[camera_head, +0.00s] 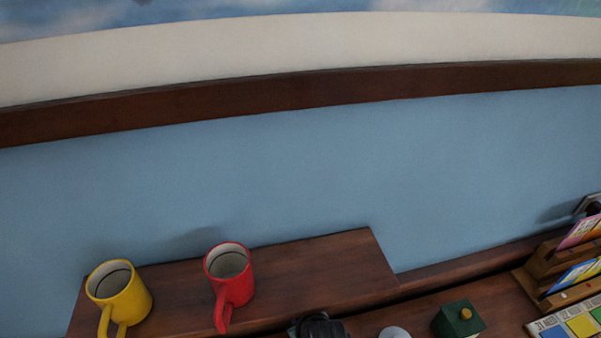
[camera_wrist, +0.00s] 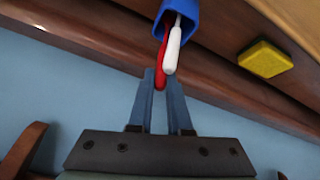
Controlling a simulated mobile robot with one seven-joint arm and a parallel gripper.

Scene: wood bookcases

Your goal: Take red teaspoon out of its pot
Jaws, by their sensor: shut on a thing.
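The red teaspoon (camera_wrist: 160,72) shows in the wrist view as a red handle leaning out of a blue pot (camera_wrist: 186,17) at the top. Its other end is hidden inside the pot. A white handle (camera_wrist: 174,48) sticks out of the same pot, right beside the red one. My gripper (camera_wrist: 161,84) is shut on the end of the red teaspoon, with a finger on each side. The white handle passes close to the right fingertip; I cannot tell whether they touch. The pot and teaspoon cannot be made out in the head view.
In the head view, a yellow mug (camera_head: 128,302) and a red mug (camera_head: 236,284) stand on a raised wooden shelf (camera_head: 320,270). A green box (camera_head: 452,322) is to the right.

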